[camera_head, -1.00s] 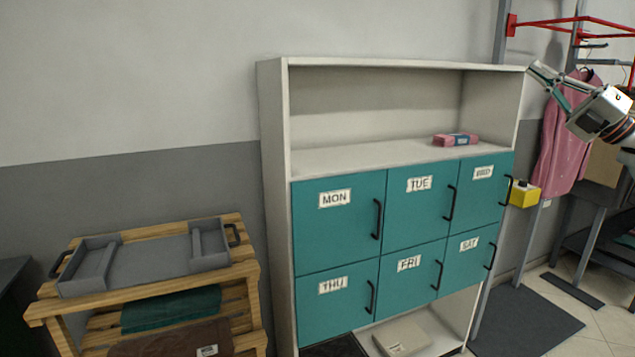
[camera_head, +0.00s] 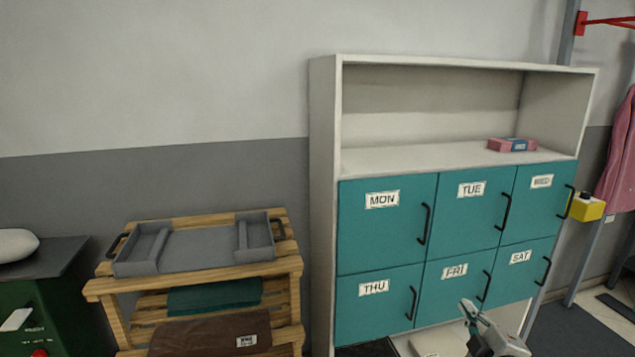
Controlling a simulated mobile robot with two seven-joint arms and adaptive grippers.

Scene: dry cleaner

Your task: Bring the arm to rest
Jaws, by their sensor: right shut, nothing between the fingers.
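My right gripper (camera_head: 474,318) shows at the bottom edge of the head view, right of the middle. It is shut and empty, with its fingers pointing up in the picture, in front of the lower part of the cabinet. Most of my right arm is outside the picture. My left gripper is not in view.
A cabinet (camera_head: 325,200) with closed teal weekday doors stands close by; a pink box (camera_head: 512,145) lies on its open shelf. A wooden rack (camera_head: 292,285) holding a grey tray (camera_head: 190,250) is on the left. A yellow box (camera_head: 587,208) is at the right.

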